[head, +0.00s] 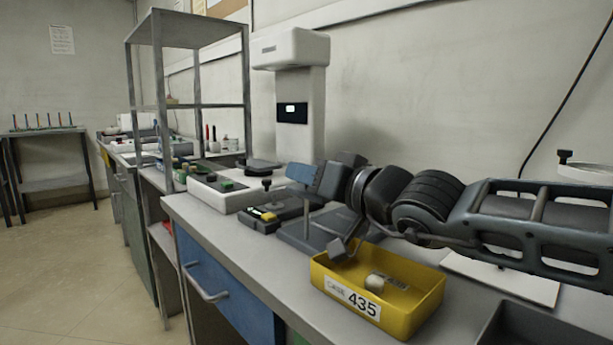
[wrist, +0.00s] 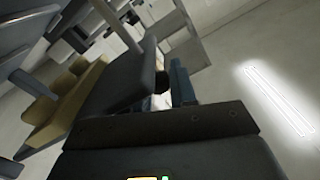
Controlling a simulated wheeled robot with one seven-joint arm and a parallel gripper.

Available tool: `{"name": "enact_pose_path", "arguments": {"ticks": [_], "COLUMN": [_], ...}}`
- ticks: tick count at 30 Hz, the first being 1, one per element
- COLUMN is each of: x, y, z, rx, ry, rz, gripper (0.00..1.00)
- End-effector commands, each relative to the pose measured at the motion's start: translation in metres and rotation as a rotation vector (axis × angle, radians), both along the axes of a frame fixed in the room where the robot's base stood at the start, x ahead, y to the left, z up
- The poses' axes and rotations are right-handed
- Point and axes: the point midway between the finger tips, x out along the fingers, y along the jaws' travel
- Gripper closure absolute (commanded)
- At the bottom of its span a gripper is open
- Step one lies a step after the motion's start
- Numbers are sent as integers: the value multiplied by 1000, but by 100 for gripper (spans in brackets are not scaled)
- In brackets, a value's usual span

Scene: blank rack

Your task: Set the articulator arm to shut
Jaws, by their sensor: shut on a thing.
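My gripper (head: 318,178) reaches in from the right over the bench, at a dark grey device that I take to be the articulator, with a flat base (head: 308,232). A blue-grey piece shows at the gripper's far end. In the wrist view, my gripper (wrist: 160,88) is shut on a small part between a broad dark piece and a narrow blue-grey piece. I take this part to be the articulator arm (wrist: 161,101); it is mostly hidden, and its angle cannot be told.
A yellow bin (head: 388,318) labelled 435 with a pale round thing in it stands in front, close below my wrist. A white tower device (head: 300,120) stands behind. A grey metal rack (head: 187,107) is at the left. A white board (head: 500,277) lies at the right.

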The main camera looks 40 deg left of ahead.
Motion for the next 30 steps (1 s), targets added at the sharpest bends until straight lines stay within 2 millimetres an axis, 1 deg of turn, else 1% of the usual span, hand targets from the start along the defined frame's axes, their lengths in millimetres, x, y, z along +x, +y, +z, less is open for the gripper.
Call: {"name": "enact_pose_path", "arguments": {"ticks": [1,5,6,12,23,26,30], "x": [-3,-3,-3,-2,1,1,-2], "y": [-1,-1,-1,-2,-4,-13,-33], "z": [-12,-13,-13,-14,-14,-13,-11], "rx": [-13,-15,-15,-16,-18,-16,-14], "ry": [11,12,12,12,13,14,13], "rz": [5,4,4,2,-5,-6,-4], "gripper": [100,100,72,53,53,53,53]}}
